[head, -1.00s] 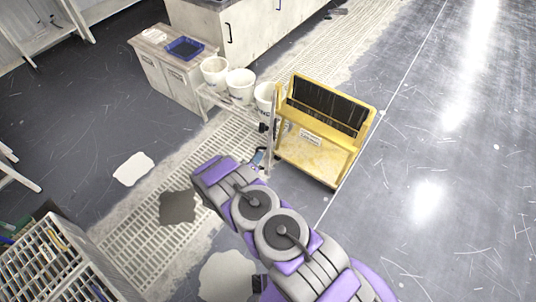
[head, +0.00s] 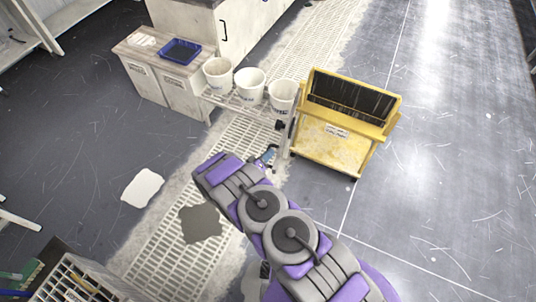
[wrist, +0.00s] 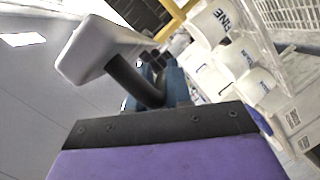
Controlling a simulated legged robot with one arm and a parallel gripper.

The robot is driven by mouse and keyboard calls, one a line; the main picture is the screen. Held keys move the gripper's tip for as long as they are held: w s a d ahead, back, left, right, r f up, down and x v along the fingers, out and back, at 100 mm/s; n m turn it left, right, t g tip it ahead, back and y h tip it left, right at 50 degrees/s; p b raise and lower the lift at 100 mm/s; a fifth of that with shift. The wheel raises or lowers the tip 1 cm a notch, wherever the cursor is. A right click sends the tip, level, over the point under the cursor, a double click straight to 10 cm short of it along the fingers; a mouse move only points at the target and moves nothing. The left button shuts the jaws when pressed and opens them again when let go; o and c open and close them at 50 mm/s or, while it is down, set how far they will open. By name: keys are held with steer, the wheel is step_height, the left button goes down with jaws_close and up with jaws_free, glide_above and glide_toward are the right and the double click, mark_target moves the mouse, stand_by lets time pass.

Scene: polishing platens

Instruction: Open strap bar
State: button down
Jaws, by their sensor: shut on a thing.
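A yellow cart (head: 335,150) with a slot of dark upright plates (head: 350,95) stands right of centre in the head view. A yellow bar (head: 345,118) runs across its front, which I take for the strap bar. My gripper (head: 268,157) is at the cart's left side, beyond my purple and grey arm. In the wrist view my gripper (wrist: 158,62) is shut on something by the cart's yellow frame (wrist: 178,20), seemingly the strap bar. The grip itself is small and partly hidden by a grey rounded part and a dark tube.
White buckets (head: 250,84) stand on a rack (head: 225,102) close left of the cart. A slatted crate (head: 75,285) is at the lower left. The floor right of the cart is clear.

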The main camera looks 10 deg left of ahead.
steer(key=shift+f, duration=0.1)
stand_by(0.4)
steer(key=c, duration=1.2)
jaws_free()
steer(key=shift+w, duration=0.1)
steer(key=shift+o, duration=0.4)
steer(key=shift+a, duration=0.1)
steer(key=p+v, duration=0.3)
steer(key=v, duration=1.4)
steer(key=shift+a, duration=0.3)
